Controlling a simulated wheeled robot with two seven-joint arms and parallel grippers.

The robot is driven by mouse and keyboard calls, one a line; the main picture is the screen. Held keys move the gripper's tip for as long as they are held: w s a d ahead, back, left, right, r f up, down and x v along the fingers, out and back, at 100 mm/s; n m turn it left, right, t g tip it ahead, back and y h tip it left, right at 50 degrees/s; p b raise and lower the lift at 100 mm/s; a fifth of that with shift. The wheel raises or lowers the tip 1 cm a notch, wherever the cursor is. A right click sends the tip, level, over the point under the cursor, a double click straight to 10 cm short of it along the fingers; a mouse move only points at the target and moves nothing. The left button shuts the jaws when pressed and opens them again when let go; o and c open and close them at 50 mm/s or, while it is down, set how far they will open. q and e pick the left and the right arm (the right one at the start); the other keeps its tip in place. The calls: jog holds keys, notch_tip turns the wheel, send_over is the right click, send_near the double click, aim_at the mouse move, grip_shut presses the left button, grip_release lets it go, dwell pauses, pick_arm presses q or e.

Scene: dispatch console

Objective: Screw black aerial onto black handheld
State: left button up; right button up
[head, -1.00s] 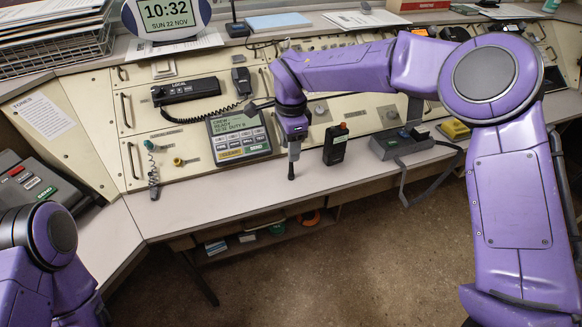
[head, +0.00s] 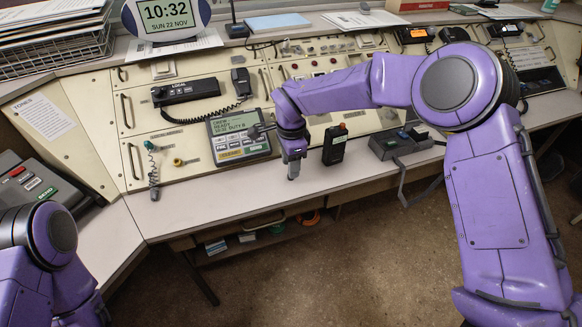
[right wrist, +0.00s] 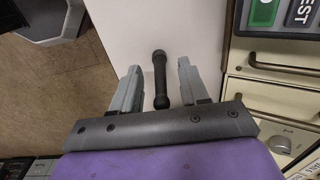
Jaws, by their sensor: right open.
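The black aerial (right wrist: 160,72), a short dark rod with thicker ends, shows in the right wrist view between the fingers of my right gripper (right wrist: 160,86). A gap shows on both sides of it, so the fingers are open around it and not closed on it. In the head view my right gripper (head: 293,170) points down low over the desk and mostly hides the aerial. The black handheld (head: 334,147) stands upright on the desk just right of this gripper, with a small red part on top. My left arm is at the lower left; its gripper is out of view.
A grey charger-like unit (head: 400,146) with a hanging strap stands right of the handheld. A keypad with a display (head: 238,138) is on the sloping panel behind left. A coiled cord (head: 154,175) hangs further left. The desk's front strip (head: 215,195) is clear.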

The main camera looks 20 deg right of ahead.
grip_shut()
jog(key=shift+r, duration=0.6)
jog(key=s+r+b, duration=0.1)
jog(key=s+r, duration=1.1)
jog(key=s, duration=0.2)
jog(key=shift+d+b, duration=0.25)
jog(key=shift+b, duration=0.1)
